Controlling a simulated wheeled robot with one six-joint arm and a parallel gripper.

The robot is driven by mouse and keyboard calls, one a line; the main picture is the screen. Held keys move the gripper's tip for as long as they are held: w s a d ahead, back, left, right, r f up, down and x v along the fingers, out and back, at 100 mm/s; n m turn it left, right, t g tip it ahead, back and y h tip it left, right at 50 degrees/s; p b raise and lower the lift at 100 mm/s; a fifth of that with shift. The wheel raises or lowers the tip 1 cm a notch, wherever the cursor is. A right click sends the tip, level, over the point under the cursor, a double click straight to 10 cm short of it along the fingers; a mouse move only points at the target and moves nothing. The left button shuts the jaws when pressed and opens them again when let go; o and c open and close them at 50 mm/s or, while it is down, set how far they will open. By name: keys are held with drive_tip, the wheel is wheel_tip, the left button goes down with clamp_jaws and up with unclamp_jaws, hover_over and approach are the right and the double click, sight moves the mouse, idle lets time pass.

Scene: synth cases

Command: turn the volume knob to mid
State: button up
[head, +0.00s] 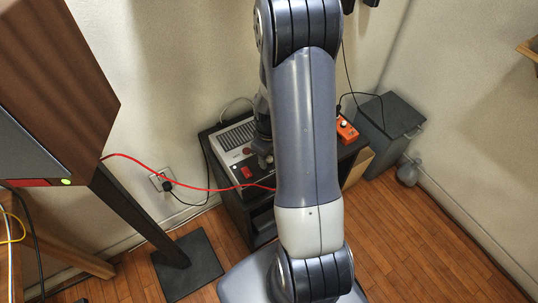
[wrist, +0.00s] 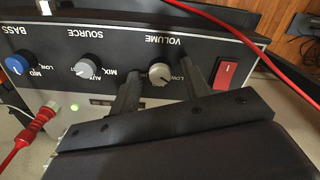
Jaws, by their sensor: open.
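The volume knob (wrist: 160,74) is light grey and sits on the black front panel (wrist: 117,58) of an amplifier. Its label VOLUME is upside down in the wrist view, with LOW to the knob's right; which way the pointer faces is too small to tell surely. My gripper (wrist: 161,82) is open, with one dark finger on each side of the knob and visible gaps; I see no contact. In the head view the amplifier (head: 237,141) sits on a black cabinet (head: 232,201), and my arm hides part of the panel, including the volume knob.
A red switch (wrist: 227,73) is close beside the right finger. A grey source knob (wrist: 90,66) and a blue bass knob (wrist: 17,64) are to the left. A red cable (wrist: 262,42) passes over the panel's right end. A red plug (wrist: 40,118) sits at lower left.

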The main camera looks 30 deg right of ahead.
drive_tip(key=shift+c, duration=0.4)
clamp_jaws()
drive_tip(key=m+b, duration=0.1)
drive_tip(key=m, duration=0.4)
drive_tip(key=shift+m, duration=0.4)
drive_tip(key=m+b, duration=0.1)
drive_tip(key=m, duration=0.5)
idle(0.4)
drive_tip(key=shift+o, duration=0.4)
unclamp_jaws()
